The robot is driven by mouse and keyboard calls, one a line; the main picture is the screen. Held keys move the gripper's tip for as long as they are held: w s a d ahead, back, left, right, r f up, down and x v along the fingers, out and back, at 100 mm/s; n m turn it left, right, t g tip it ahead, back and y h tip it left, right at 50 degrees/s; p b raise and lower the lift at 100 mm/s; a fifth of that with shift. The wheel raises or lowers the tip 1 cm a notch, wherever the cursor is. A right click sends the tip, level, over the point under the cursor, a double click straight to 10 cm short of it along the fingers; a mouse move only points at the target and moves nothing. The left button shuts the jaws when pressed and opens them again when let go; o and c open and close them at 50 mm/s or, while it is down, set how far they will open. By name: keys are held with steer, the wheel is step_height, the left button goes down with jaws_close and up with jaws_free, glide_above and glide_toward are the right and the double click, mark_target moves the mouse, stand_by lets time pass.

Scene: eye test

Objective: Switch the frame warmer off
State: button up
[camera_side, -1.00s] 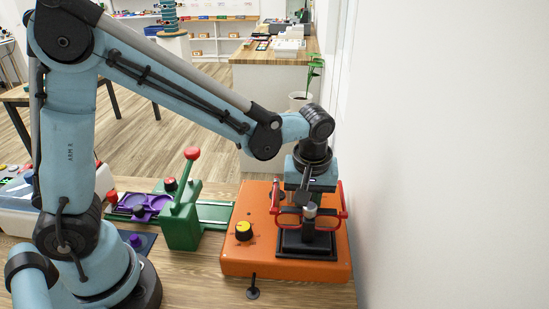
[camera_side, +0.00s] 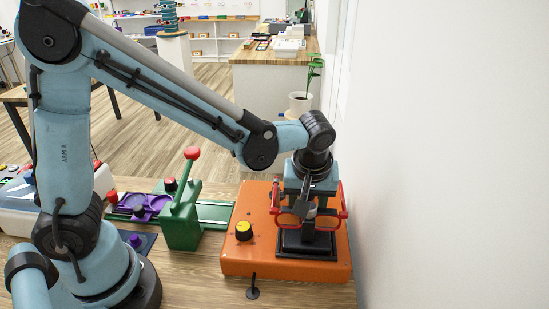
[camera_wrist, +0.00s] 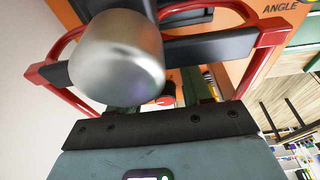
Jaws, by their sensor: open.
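No readable label marks the frame warmer. The orange machine (camera_side: 262,262) on the bench has a yellow-topped black knob (camera_side: 243,231) at its left and a black plate (camera_side: 306,250) on top. Red handles (camera_side: 343,205) stand around the plate; they also show in the wrist view (camera_wrist: 262,60). My gripper (camera_side: 305,208) points down over the plate between the handles, open, right of the knob. A silver rounded cylinder (camera_wrist: 117,56) looms close in the wrist view and partly hides the jaws. Whether the jaws touch anything is unclear. No switch position is readable.
A green block with a red-tipped lever (camera_side: 182,218) stands left of the orange machine. A small black post (camera_side: 253,288) stands in front of it. A white wall (camera_side: 440,180) rises close on the right. Bare bench lies in front.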

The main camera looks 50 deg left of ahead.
steer(key=v, duration=1.2)
steer(key=shift+a, duration=0.1)
steer(key=s+a+f+m+t+h, duration=0.1)
steer(key=s+a+f+m+t, duration=0.1)
steer(key=s+a+m, duration=0.1)
steer(key=s+a+f+m+t+h, duration=0.1)
steer(key=s+a+f+m+t, duration=0.1)
steer(key=a+m, duration=0.4)
steer(key=shift+s+a+t, duration=0.4)
steer(key=shift+s+a, duration=0.45)
steer(key=shift+a, duration=0.25)
